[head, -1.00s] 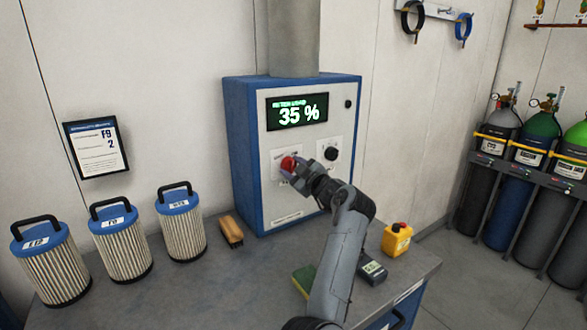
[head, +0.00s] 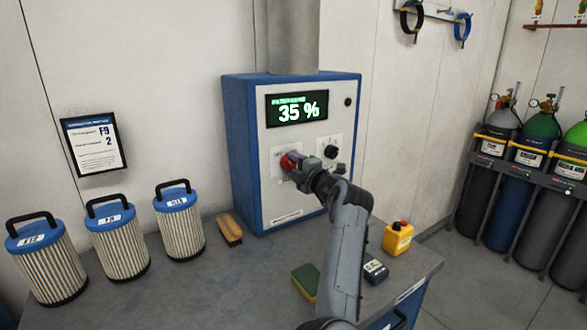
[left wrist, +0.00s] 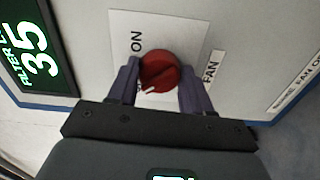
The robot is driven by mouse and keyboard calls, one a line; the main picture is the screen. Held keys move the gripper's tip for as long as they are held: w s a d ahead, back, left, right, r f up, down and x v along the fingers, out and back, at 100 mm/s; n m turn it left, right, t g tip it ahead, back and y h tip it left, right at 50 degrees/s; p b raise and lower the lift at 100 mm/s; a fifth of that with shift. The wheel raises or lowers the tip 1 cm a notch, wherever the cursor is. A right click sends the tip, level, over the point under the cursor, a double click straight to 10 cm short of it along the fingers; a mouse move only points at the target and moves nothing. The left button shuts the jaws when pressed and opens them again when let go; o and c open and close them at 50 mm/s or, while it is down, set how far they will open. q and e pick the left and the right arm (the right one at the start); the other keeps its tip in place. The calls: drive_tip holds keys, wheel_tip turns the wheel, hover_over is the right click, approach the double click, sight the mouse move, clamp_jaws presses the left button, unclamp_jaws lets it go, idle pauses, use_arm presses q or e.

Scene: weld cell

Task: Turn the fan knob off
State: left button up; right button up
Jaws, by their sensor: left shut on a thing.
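The red fan knob (head: 288,161) sits on the white front panel of the blue cabinet. It also shows in the left wrist view (left wrist: 160,70), on a white plate marked ON. A FAN label (left wrist: 211,66) is beside that plate. The knob's white mark points to the lower left in that view, away from ON. Another label near the left finger is mostly hidden. My left gripper (head: 298,168) is shut on the knob, and in the left wrist view its fingers (left wrist: 160,85) are on either side of it. My right gripper is not in view.
A black knob (head: 331,152) is close to my left gripper's right. The display (head: 297,108) above reads 35 %.

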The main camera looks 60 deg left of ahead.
use_arm(q)
drive_tip(key=shift+n, duration=0.5)
drive_tip(key=o, duration=1)
drive_tip(key=shift+o, duration=0.2)
drive_tip(key=shift+d, duration=0.1)
drive_tip(key=d+p, duration=0.1)
drive_tip(key=d, duration=0.9)
drive_tip(key=shift+d, duration=0.3)
